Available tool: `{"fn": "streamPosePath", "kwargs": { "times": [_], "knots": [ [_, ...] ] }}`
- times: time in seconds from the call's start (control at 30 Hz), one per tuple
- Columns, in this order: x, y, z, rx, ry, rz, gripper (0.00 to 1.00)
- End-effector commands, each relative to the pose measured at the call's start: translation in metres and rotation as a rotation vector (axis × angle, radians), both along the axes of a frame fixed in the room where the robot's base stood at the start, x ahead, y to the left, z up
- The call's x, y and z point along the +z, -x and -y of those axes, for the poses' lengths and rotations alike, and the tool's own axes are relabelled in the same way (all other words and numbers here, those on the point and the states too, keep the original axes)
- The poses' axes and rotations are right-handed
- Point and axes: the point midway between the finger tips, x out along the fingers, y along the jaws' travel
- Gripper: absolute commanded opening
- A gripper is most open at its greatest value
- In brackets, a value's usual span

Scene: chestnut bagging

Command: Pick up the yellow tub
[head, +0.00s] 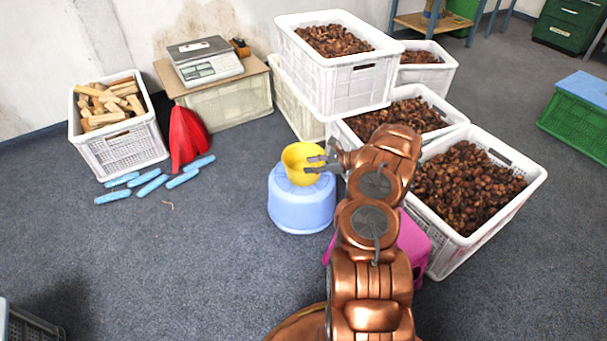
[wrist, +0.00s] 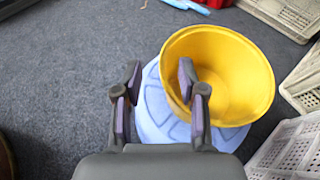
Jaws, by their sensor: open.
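The yellow tub (head: 294,158) stands upright, open side up, on an upturned light-blue tub (head: 300,208) in the head view. In the wrist view the yellow tub (wrist: 245,75) fills the right of the middle, and I see into it; it looks empty. My gripper (head: 318,161) reaches it from the right in the head view. In the wrist view my gripper (wrist: 158,85) is open, its right finger over the tub's opening and its left finger outside, with the tub's wall between them. Whether the fingers touch it I cannot tell.
White crates of chestnuts (head: 482,238) stand right of and behind the tub. A crate of wood blocks (head: 125,155), a scale (head: 205,62), a red scoop (head: 187,137) and several blue items (head: 153,185) are at the left. The floor in front of them is clear.

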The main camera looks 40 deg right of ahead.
Motion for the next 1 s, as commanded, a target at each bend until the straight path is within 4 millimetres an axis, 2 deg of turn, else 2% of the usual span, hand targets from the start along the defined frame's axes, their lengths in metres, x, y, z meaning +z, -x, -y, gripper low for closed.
{"fn": "streamPosePath", "kwargs": {
  "times": [0.03,0.2,0.57,0.8,1.0],
  "knots": [
    [-0.011,0.002,0.007,-0.018,-0.004,-0.003,0.41],
    [-0.023,0.002,0.013,-0.042,-0.014,-0.010,0.41],
    [-0.033,-0.017,-0.003,-0.042,-0.016,-0.008,0.41],
    [-0.046,-0.037,-0.023,-0.041,-0.014,-0.010,0.41],
    [-0.050,-0.049,-0.032,-0.042,-0.016,-0.009,0.41]
  ]
}}
